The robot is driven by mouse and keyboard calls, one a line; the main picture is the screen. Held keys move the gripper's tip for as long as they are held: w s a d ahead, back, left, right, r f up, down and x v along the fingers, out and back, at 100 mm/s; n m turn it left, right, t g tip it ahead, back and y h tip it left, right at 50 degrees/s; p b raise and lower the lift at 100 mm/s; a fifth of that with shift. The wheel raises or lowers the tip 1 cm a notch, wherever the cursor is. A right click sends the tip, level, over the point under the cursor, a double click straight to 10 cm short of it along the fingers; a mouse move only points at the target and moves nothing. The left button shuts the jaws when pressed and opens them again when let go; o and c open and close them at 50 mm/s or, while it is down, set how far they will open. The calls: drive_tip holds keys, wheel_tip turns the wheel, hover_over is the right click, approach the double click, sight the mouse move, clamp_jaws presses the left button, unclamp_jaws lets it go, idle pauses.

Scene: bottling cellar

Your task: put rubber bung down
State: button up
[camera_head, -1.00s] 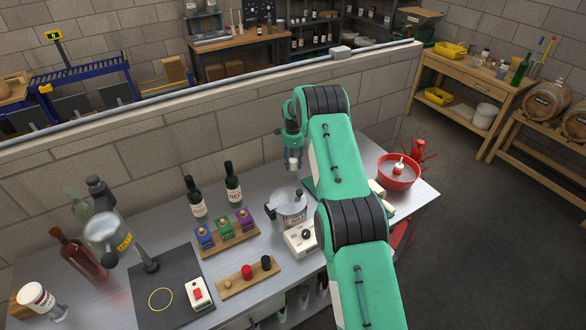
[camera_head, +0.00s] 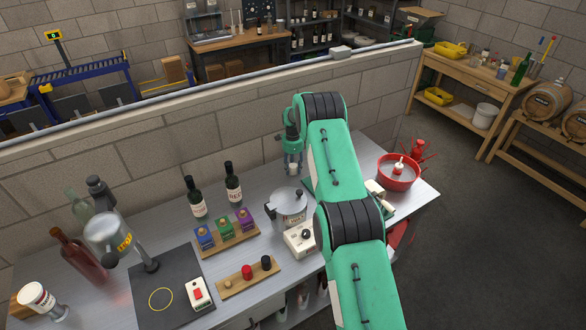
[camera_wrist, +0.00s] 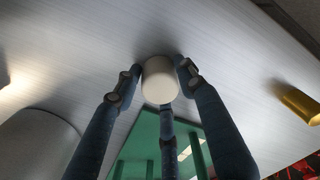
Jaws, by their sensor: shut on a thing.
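My gripper (camera_head: 293,163) is over the back part of the steel table, behind the lidded pot. It is shut on a pale, cream-white rubber bung (camera_wrist: 160,82), and the fingers stand around its sides in the wrist view. In the head view the bung (camera_head: 293,170) shows small and pale between the fingertips. Bare grey tabletop (camera_wrist: 215,65) lies beyond the bung in the wrist view. I cannot tell whether the bung touches the table.
The steel pot (camera_head: 287,207) stands in front of my gripper. A green flat object (camera_wrist: 150,130) lies close by. A red bowl (camera_head: 398,172) is to the right. A wooden strip (camera_head: 233,288) holds small stoppers at the front. The wall (camera_head: 260,130) rises behind.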

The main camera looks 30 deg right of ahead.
sight(293, 165)
drive_tip(key=shift+f, duration=0.1)
drive_tip(key=o, duration=1.2)
drive_tip(key=shift+r, duration=0.2)
wheel_tip(293, 165, up, 12)
drive_tip(key=shift+f, duration=0.1)
idle(0.4)
